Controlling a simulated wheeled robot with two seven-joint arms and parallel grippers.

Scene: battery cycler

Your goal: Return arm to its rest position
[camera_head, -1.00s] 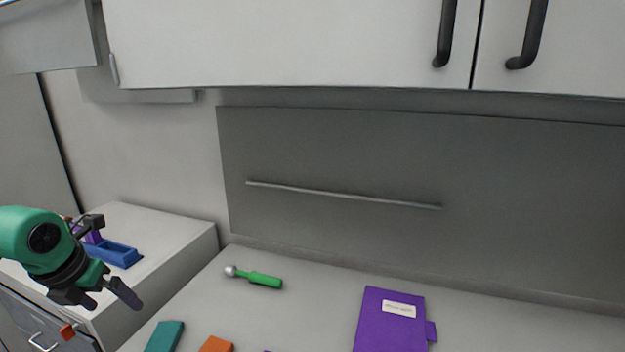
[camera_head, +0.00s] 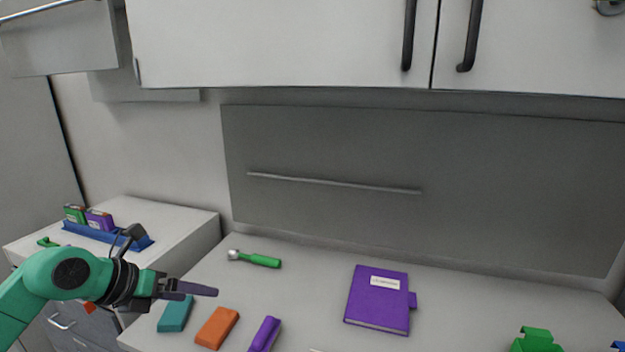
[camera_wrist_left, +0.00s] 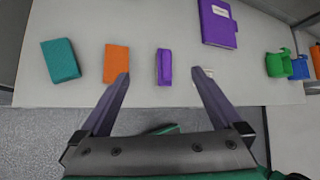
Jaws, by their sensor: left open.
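My left arm comes in from the left in the head view, and its left gripper (camera_head: 190,290) is empty, near the counter's left front corner. In the left wrist view the same gripper (camera_wrist_left: 158,88) shows its two dark fingers spread wide with nothing between them. Beyond the fingertips lie a teal block (camera_wrist_left: 60,60), an orange block (camera_wrist_left: 116,63) and a purple marker-like object (camera_wrist_left: 164,67) on the counter (camera_head: 300,300). My right gripper is in neither view.
A purple book (camera_head: 378,300) and a green-handled tool (camera_head: 255,259) lie on the counter. A blue tray (camera_head: 95,232) with boxes stands on the left cabinet (camera_head: 180,222). White cupboards (camera_head: 270,40) hang above.

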